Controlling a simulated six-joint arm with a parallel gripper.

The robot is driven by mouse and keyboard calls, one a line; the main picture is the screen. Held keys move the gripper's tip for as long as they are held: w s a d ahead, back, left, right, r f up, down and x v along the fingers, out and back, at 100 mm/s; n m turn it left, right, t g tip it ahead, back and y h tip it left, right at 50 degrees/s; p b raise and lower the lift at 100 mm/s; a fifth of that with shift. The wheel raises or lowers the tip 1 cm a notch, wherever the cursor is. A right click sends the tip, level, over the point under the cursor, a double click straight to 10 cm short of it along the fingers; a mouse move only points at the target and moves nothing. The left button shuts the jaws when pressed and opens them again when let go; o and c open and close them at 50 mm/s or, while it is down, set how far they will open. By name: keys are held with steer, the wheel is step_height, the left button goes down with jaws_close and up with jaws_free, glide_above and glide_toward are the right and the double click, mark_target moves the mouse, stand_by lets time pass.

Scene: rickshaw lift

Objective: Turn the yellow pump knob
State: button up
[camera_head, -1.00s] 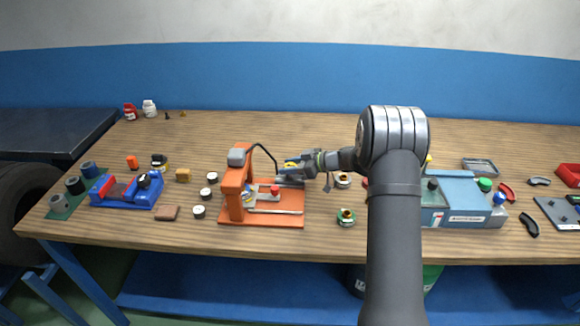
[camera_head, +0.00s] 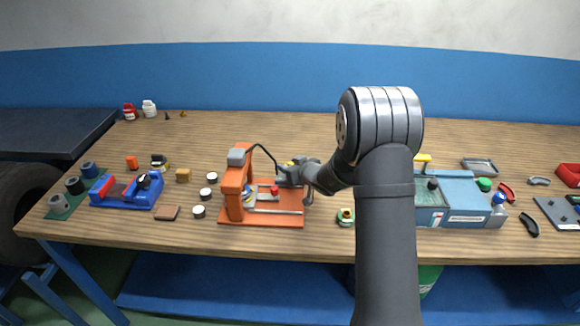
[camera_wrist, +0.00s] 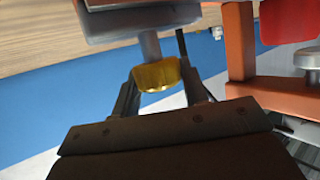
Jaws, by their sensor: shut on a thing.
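The yellow pump knob (camera_wrist: 157,75) shows in the wrist view at the end of a grey shaft. My gripper (camera_wrist: 153,84) is shut on it, with one dark finger on each side. In the head view a small bit of yellow (camera_head: 289,164) shows just above my gripper (camera_head: 283,178), which is at the right side of the orange press-like stand (camera_head: 235,184). The contact itself is hidden from the head view. A red knob (camera_head: 275,190) sits on the stand just in front of my gripper.
A blue vise-like fixture (camera_head: 120,202) and several white-topped cylinders (camera_head: 199,211) lie to the left. A green-and-copper spool (camera_head: 345,217) stands right of the stand. A blue-grey machine (camera_head: 466,205) is at the right, partly behind my arm. A black cable arches over the stand.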

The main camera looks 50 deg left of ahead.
steer(key=shift+m+t+h, duration=0.3)
steer(key=shift+m+t, duration=0.6)
steer(key=shift+t, duration=0.1)
steer(key=shift+w+r+m+t, duration=0.1)
steer(key=shift+w+m+t, duration=0.05)
steer(key=shift+m+t, duration=0.55)
steer(key=o, duration=1)
steer(key=shift+c, duration=0.2)
steer(key=v, duration=1.7)
steer(key=shift+r, duration=0.3)
